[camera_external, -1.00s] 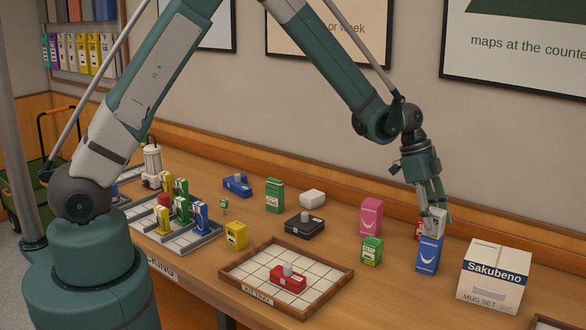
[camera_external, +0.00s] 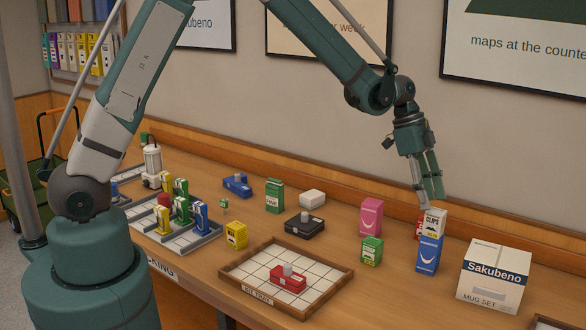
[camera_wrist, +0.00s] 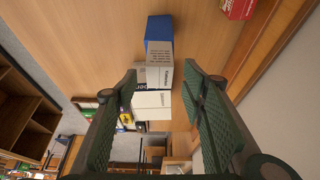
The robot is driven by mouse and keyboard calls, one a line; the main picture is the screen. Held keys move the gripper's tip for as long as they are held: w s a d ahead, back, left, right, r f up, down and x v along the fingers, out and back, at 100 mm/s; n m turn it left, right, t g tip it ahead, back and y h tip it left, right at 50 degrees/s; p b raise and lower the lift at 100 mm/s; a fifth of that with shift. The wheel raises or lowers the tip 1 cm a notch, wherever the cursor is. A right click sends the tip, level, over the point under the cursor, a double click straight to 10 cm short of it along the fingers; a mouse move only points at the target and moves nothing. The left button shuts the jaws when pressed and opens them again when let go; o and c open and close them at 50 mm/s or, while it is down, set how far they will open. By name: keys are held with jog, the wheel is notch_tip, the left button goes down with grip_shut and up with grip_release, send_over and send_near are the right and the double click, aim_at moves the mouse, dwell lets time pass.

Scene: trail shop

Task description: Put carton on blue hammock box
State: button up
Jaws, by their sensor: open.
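The carton (camera_external: 433,224) is small and white, with "CLIPS" lettering and a yellow strip. It stands upright on top of the blue hammock box (camera_external: 428,255), which stands on the counter. My gripper (camera_external: 430,202) is open, just above the carton and slightly to its left, with its fingers pointing down. In the wrist view the fingers of my gripper (camera_wrist: 160,72) are spread wide, with nothing held between them. The carton's white printed face (camera_wrist: 159,52) shows beyond the fingertips, against a blue face of the hammock box (camera_wrist: 158,27).
A large white Sakubeno mug box (camera_external: 492,275) stands right of the stack. A red box (camera_external: 419,229) is partly hidden behind it. Green (camera_external: 371,251) and pink (camera_external: 370,216) boxes stand to the left. A wooden kit tray (camera_external: 240,284) holds a red item (camera_external: 288,278).

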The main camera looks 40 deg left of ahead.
jog(key=shift+v, duration=2.35)
jog(key=s+a+r+n+t, duration=0.1)
jog(key=s+a+r+n, duration=0.3)
jog(key=a, duration=0.5)
jog(key=s+a+r+n+t+y, duration=0.1)
jog(key=s+a+r+n+t, duration=0.1)
jog(key=s+a+r, duration=0.4)
jog(key=s+a+r+n+t, duration=0.1)
jog(key=s+a+r+n, duration=0.15)
jog(key=a+r, duration=0.6)
jog(key=s+a+f+n+t+y, duration=0.3)
jog(key=s+a+n, duration=0.6)
jog(key=s+a, duration=1)
jog(key=a, duration=0.2)
jog(key=shift+s+a, duration=0.4)
